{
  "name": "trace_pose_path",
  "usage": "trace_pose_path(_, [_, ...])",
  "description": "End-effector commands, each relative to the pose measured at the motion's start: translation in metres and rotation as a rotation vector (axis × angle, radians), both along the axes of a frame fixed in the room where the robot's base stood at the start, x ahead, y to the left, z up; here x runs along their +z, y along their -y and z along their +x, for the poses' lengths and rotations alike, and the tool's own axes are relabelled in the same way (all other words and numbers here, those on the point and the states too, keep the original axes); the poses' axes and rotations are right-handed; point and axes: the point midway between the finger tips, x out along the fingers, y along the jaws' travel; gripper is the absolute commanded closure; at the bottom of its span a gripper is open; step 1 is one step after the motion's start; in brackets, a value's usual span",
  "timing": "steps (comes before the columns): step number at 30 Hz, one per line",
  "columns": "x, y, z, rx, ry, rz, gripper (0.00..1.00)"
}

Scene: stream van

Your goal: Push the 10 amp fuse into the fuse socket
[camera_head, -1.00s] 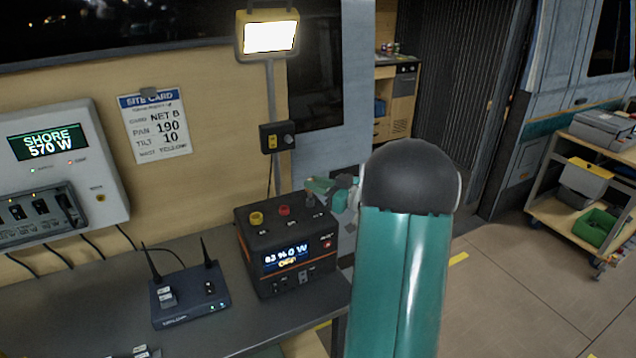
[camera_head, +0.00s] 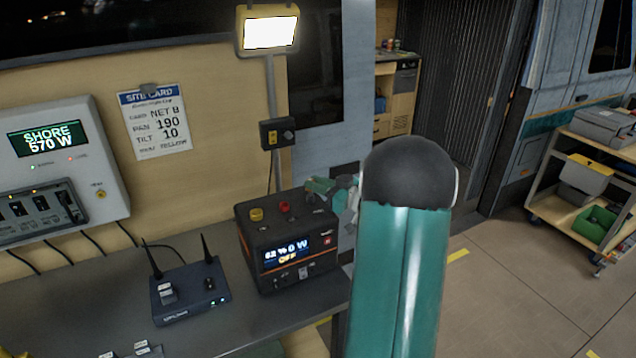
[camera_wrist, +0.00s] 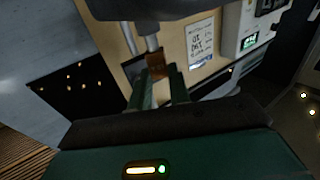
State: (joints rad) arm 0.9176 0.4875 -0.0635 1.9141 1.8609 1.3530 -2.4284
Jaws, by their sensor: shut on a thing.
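My gripper (camera_head: 338,190) shows small beside the right rear of the black power box (camera_head: 270,272), mostly behind my own arm. In the wrist view my gripper (camera_wrist: 160,72) is shut on a small orange-brown piece (camera_wrist: 157,62), taken to be the 10 amp fuse. No rating can be read on it. In the head view the fuse cannot be made out. I cannot pick out the fuse socket with certainty in either view, nor tell whether the fuse touches anything.
The power box has a yellow knob (camera_head: 256,214) and a red knob (camera_head: 284,206) on top. A router with two antennas (camera_head: 190,292) stands left of it on the grey bench (camera_head: 60,310). A lit lamp (camera_head: 268,30) on a post rises behind.

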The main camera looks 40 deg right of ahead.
Motion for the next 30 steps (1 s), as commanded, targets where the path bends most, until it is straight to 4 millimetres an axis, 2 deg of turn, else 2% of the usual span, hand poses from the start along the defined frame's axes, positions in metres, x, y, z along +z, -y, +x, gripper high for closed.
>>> trace_pose_path(23, [-0.016,0.000,0.000,0.000,0.000,0.001,1.00])
trace_pose_path(24, [-0.016,0.000,0.000,0.000,0.000,0.000,0.77])
trace_pose_path(27, [-0.016,0.000,0.000,0.000,0.000,0.000,0.58])
trace_pose_path(30, [-0.016,0.000,0.000,0.000,0.000,0.000,0.56])
